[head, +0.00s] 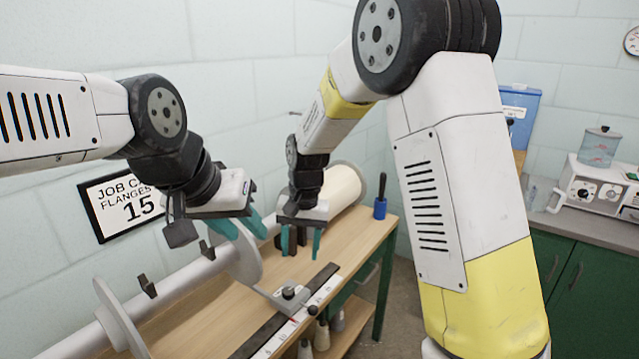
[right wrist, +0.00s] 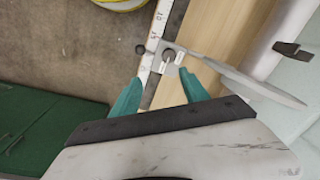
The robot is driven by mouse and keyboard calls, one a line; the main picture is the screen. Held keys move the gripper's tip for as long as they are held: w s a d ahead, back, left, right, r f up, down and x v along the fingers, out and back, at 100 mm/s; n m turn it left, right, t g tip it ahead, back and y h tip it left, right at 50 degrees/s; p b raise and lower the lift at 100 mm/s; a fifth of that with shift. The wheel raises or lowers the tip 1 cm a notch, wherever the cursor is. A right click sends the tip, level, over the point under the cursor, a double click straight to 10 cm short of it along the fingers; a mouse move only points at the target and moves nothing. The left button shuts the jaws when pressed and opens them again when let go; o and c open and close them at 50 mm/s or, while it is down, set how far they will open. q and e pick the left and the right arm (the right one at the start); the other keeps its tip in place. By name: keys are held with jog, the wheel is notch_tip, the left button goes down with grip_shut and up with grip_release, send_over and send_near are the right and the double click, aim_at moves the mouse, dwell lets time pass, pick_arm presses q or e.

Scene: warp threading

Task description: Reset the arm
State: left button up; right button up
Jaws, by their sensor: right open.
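My right gripper (head: 301,243) hangs over the wooden bench in the head view, above the ruler's slider. Its teal fingers are apart with nothing between them, and they also show in the right wrist view (right wrist: 160,92). My left gripper (head: 240,228) is further left, above the long beam and near a flange disc. Its teal fingers are apart and look empty. The metal slider block (head: 290,294) sits on the ruler (head: 298,318). In the right wrist view the slider (right wrist: 168,56) lies just beyond the fingertips, beside the flange disc (right wrist: 245,82).
The beam (head: 190,278) carries flange discs (head: 246,262) and dark clips along the bench (head: 340,245). A blue cup (head: 380,208) with a dark-handled tool stands at the bench's far end. A wall sign (head: 120,205) reads 15. Green cabinets (head: 590,285) stand at right.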

jog(key=s+d+r+t+y, duration=0.1)
jog(key=s+d+r, duration=0.3)
jog(key=d+r, duration=0.3)
jog(key=s+d+r+t+y, duration=0.1)
jog(key=s+d+r+t, duration=0.15)
jog(key=d+r, duration=0.4)
jog(key=s+d+r+t, duration=0.2)
jog(key=s+d+r, duration=0.2)
jog(key=s+d, duration=0.4)
jog(key=s, duration=0.3)
jog(key=shift+s+n+h, duration=0.15)
jog(key=shift+n+h, duration=0.25)
